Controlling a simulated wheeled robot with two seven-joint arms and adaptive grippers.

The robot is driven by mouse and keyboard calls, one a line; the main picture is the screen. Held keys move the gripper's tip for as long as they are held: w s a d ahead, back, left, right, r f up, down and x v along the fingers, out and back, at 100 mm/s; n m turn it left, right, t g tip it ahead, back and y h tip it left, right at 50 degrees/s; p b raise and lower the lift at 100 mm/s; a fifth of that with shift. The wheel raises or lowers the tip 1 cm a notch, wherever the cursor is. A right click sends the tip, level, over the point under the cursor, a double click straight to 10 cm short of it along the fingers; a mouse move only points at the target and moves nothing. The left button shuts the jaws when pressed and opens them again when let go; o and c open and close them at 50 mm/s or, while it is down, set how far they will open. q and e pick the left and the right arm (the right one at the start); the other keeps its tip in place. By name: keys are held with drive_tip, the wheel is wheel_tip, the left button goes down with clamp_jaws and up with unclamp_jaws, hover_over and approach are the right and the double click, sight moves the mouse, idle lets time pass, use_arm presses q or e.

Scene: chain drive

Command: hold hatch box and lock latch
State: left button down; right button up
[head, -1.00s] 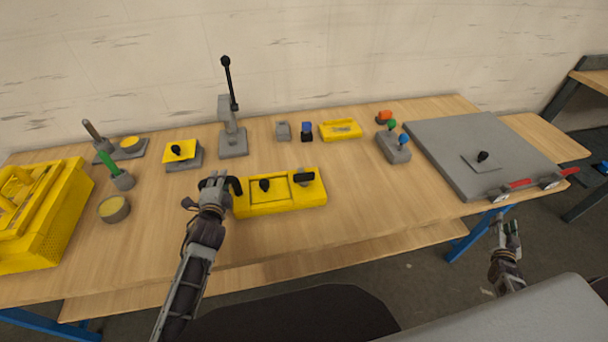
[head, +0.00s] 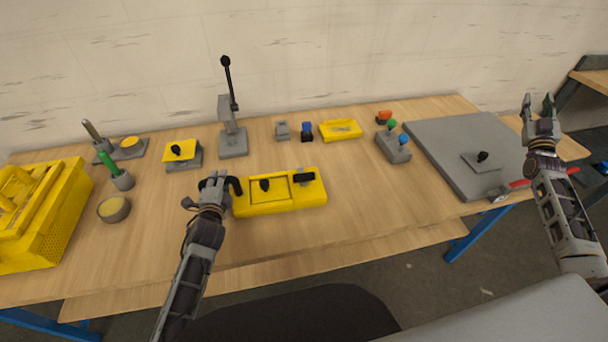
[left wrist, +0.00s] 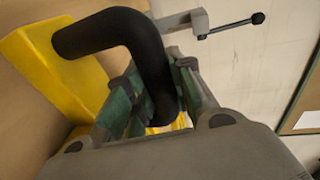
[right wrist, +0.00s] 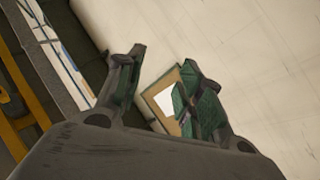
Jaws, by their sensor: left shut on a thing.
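The hatch box (head: 280,205) is a yellow box on the table in front of me. It has a hatch panel with a black knob (head: 265,186) and a black latch (head: 304,177) at its right part. A black curved handle (head: 236,185) sticks out of its left end. My left gripper (head: 214,181) is shut on this handle; the left wrist view shows the black handle (left wrist: 115,32) between the fingers. My right gripper (head: 539,105) is raised above the right end of the table, far from the box. Its fingers (right wrist: 160,85) are apart and empty.
A yellow crate (head: 45,225) stands at the left. A lever press (head: 231,140), a yellow tray (head: 340,130) and a button block (head: 394,148) stand behind the box.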

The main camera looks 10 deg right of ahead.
drive_tip(key=w+a+f+n+g+y, duration=0.1)
drive_tip(key=w+a+f+g+y, duration=0.15)
drive_tip(key=w+a+f, duration=0.45)
drive_tip(key=w+a+f+n+g+y, duration=0.15)
drive_tip(key=w+a+y, duration=0.3)
drive_tip(key=a, duration=0.45)
drive_tip(key=w+a+f+g+y, duration=0.1)
drive_tip(key=w+a+f+y, duration=0.1)
drive_tip(key=w+a+f, duration=0.5)
drive_tip(key=w+a+f+n+g+y, duration=0.1)
drive_tip(key=w+a+n+g+y, duration=0.15)
drive_tip(key=a, duration=0.95)
drive_tip(key=w+a+f+n+g+y, duration=0.1)
drive_tip(key=a+n+g+y, duration=0.15)
drive_tip(key=a, duration=0.95)
wheel_tip(320, 180, up, 5)
drive_tip(key=n+g+h, duration=0.3)
drive_tip(key=n+g, duration=0.7)
drive_tip(key=n, duration=0.2)
hover_over(304, 174)
drive_tip(key=shift+r, duration=0.2)
drive_tip(key=shift+f, duration=6)
